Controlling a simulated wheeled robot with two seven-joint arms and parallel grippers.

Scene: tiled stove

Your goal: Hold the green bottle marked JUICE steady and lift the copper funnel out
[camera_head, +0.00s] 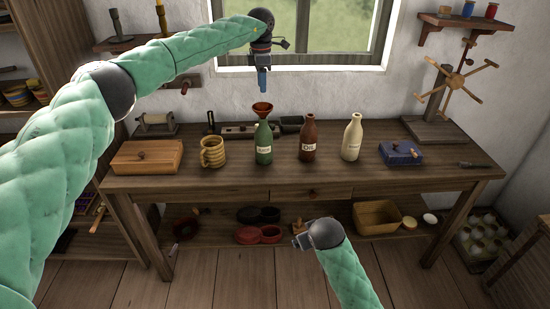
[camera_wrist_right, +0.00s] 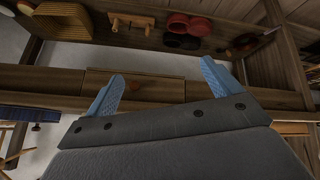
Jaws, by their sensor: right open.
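The green bottle (camera_head: 264,145) stands upright on the workbench, with a pale label too small to read for certain. The copper funnel (camera_head: 262,109) sits in its mouth, with its cone above the neck and its spout hidden. My left gripper (camera_head: 263,93) points down above the funnel, apart from it in the picture. Its blue fingers overlap from this side, so their gap cannot be seen. My right gripper (camera_head: 299,242) is low in front of the bench. In the right wrist view, its two blue fingers (camera_wrist_right: 162,70) are spread and empty, facing the drawer front and lower shelf.
A brown bottle (camera_head: 308,142) and a cream bottle (camera_head: 352,138) stand right of the green one. A ribbed mug (camera_head: 213,152) and wooden box (camera_head: 147,157) are to its left. A blue box (camera_head: 400,153) is farther right. The bench front (camera_head: 330,180) is clear.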

